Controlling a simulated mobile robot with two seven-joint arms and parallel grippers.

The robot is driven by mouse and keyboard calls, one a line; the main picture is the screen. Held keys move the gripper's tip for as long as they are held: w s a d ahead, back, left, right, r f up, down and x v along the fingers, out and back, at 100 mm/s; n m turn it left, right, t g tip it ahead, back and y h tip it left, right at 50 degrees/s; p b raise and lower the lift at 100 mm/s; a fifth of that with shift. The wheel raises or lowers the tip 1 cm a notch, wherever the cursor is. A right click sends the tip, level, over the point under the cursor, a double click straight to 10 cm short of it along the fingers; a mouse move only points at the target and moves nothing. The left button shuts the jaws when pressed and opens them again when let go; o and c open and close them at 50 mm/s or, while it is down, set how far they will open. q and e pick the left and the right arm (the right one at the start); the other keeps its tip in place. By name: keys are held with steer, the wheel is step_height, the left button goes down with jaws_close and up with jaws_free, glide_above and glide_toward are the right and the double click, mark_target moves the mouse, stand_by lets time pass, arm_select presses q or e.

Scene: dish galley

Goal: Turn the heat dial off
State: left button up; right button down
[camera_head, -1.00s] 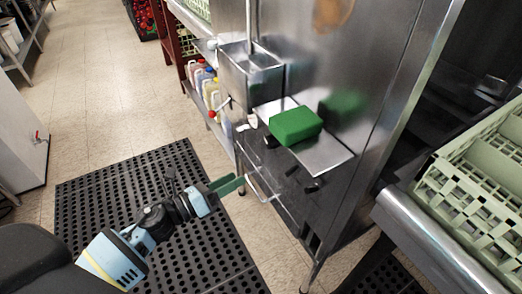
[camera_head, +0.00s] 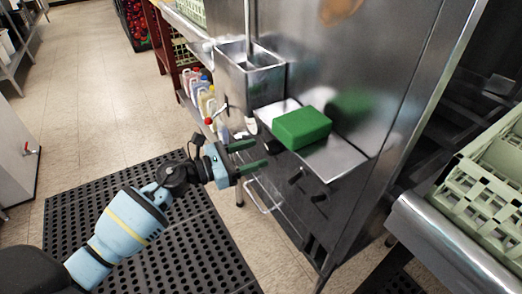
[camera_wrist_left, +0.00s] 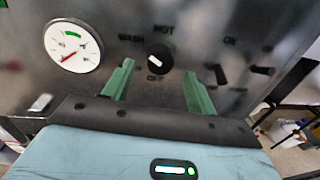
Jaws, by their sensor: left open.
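The heat dial (camera_wrist_left: 158,60) is a round black knob with a white mark on the steel panel. It shows in the left wrist view with lettering around it that seems to read WASH, HOT and OFF. The mark is slanted; its exact setting is hard to read. My left gripper (camera_head: 250,156) has green fingers and is open and empty, near the panel under the small shelf. In the left wrist view its fingers (camera_wrist_left: 158,82) appear on either side of the dial, with no contact visible. In the head view I cannot make out the dial. My right gripper is out of view.
A white gauge (camera_wrist_left: 72,47) with a red needle is left of the dial, and another black knob (camera_wrist_left: 262,70) is at right. A green block (camera_head: 301,128) lies on the steel shelf (camera_head: 335,160) above. A steel bin (camera_head: 250,80) hangs beside it. A perforated mat (camera_head: 85,215) covers the floor.

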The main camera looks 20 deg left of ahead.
mark_target(272, 148)
arm_select(q)
steer(key=shift+x, duration=1.45)
steer(key=c, duration=1)
